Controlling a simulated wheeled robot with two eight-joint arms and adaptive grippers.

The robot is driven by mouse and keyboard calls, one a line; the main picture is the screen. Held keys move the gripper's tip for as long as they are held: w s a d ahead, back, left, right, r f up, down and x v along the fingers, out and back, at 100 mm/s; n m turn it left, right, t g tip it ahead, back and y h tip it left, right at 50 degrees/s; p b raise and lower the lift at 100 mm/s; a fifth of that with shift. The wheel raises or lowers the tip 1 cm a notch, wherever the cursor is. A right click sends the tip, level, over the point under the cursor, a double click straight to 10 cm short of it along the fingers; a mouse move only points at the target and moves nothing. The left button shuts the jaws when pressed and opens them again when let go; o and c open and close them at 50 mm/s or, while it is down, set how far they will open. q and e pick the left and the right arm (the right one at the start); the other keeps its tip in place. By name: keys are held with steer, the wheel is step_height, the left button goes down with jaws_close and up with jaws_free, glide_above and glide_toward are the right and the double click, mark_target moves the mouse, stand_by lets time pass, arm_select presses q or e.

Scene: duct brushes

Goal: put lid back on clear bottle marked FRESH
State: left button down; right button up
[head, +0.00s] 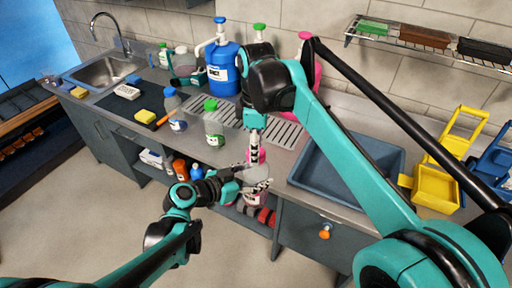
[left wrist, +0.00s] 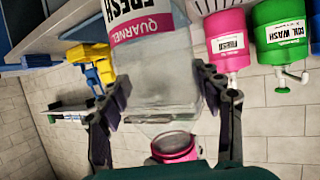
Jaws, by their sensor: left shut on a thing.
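The clear bottle marked FRESH (left wrist: 160,70) fills the middle of the left wrist view, with a pink label band. My left gripper (left wrist: 165,105) is shut on its sides; in the head view the bottle (head: 257,172) is partly hidden behind this gripper (head: 250,180). A pink lid (left wrist: 175,148) shows just beyond the bottle's neck, slightly off to one side of it; I cannot tell if they touch. In the head view the pink lid (head: 257,156) is at the fingertips of my right gripper (head: 253,150), which points down from above. Its grip is too small to read.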

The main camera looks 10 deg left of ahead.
steer(key=c, duration=0.5)
steer(key=m, duration=0.6)
steer(key=shift+c, duration=0.2)
steer(key=m, duration=0.9)
steer(key=shift+m, duration=0.4)
steer(key=m, duration=0.5)
steer(key=o, duration=1.3)
